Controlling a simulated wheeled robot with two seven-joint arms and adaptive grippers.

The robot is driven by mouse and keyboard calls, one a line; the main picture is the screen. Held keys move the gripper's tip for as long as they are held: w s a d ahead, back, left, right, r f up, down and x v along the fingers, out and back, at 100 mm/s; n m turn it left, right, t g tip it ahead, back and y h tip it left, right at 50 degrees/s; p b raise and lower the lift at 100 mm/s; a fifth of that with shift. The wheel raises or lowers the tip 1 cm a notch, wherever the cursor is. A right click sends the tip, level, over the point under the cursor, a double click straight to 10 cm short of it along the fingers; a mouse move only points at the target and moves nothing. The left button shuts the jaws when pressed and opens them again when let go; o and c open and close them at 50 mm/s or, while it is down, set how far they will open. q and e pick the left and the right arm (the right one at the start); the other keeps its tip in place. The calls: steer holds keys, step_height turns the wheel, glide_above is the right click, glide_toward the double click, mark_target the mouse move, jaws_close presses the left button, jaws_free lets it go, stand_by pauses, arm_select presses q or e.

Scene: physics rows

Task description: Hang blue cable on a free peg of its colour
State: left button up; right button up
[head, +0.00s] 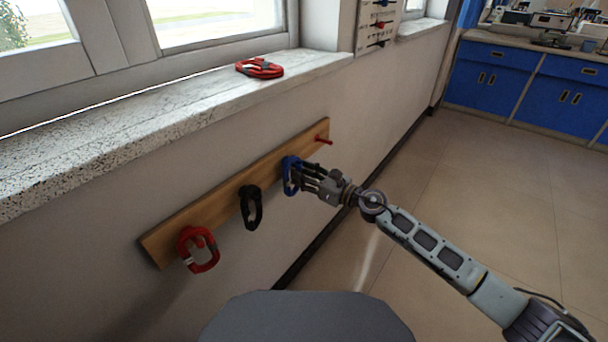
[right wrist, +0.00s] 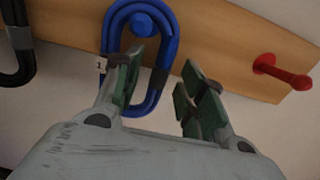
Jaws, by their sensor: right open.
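The blue cable (head: 289,178) is a coiled loop hanging at a blue peg on the wooden board (head: 223,199). In the right wrist view the cable (right wrist: 115,28) loops around the blue peg (right wrist: 144,23). My right gripper (head: 301,176) is at the cable; in the right wrist view its open fingers (right wrist: 165,85) are spread, the left finger overlapping the loop's lower part and the right finger clear of it. Whether the left finger touches the cable I cannot tell. My left gripper is not in view.
A black cable (head: 250,207) and a red cable (head: 199,251) hang farther left on the board. A bare red peg (head: 324,140) is at its right end. Another red cable (head: 260,68) lies on the windowsill (head: 180,108). The floor at right is clear.

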steer(key=shift+d, duration=0.1)
steer(key=v, duration=1.1)
steer(key=shift+s+d, duration=0.3)
steer(key=shift+d, duration=0.1)
stand_by(0.7)
